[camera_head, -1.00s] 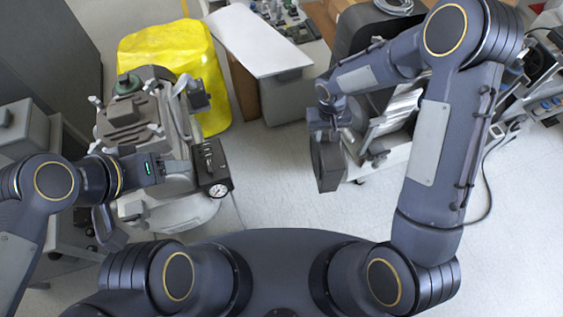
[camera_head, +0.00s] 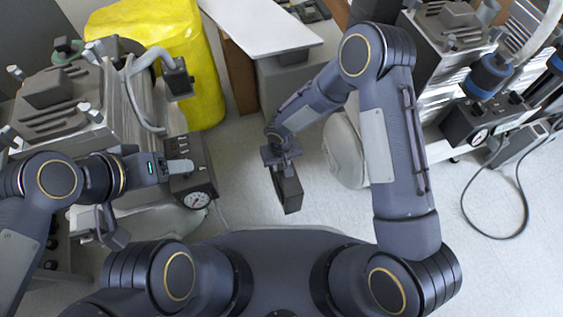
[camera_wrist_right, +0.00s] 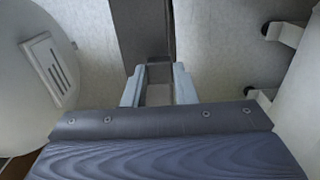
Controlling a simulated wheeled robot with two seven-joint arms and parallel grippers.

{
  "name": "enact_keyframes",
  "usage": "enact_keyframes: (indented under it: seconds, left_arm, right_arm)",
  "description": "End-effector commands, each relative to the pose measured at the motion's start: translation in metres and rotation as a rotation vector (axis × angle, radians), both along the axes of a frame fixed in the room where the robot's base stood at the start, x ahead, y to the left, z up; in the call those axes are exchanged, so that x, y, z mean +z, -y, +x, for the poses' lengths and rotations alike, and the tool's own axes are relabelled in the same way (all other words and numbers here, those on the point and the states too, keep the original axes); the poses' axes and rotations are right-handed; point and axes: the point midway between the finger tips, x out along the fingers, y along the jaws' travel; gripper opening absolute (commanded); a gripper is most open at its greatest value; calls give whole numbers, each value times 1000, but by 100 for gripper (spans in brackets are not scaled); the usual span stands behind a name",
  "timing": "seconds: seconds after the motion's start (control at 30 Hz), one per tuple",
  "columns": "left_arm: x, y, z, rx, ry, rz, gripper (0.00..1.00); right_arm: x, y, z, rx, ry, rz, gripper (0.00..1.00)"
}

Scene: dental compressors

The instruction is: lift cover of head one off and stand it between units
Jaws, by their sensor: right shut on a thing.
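The cover (camera_head: 287,190) is a dark, box-like piece held above the open floor between the two units. My right gripper (camera_head: 281,160) is shut on its upper end. In the right wrist view, the gripper's two pale fingers (camera_wrist_right: 158,85) close on the cover (camera_wrist_right: 146,30), which extends away as a dark grey slab. The left compressor unit (camera_head: 60,95) is grey and ribbed. The right unit (camera_head: 440,45) stands partly behind my right arm. My left gripper (camera_head: 178,167) is by the left unit's dark gauge box (camera_head: 190,185); whether its fingers are open is unclear.
A yellow bin (camera_head: 150,45) stands behind the left unit. A white-topped table (camera_head: 262,35) is at the back centre. A black cable (camera_head: 515,215) loops on the right floor. Free floor (camera_head: 240,150) lies between the units; a rounded pale body (camera_head: 343,150) stands right of the cover.

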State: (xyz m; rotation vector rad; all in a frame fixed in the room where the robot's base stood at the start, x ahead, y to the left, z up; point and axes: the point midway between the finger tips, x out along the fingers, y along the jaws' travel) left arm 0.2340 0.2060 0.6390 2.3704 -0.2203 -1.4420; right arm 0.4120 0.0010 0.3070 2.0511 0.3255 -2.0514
Motion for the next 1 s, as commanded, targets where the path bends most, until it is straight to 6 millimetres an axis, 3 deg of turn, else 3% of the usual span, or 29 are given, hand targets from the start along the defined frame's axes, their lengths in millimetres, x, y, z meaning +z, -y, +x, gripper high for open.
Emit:
enact_keyframes:
  seconds: [0.63, 1.0]
  left_arm:
    - [-31, 0, 0, 0, 0, 0, 61]
    - [-37, 0, 0, 0, 0, 0, 61]
  right_arm:
    - [-55, 0, 1, -1, 2, 2, 0]
    - [-59, 0, 1, -1, 1, 1, 0]
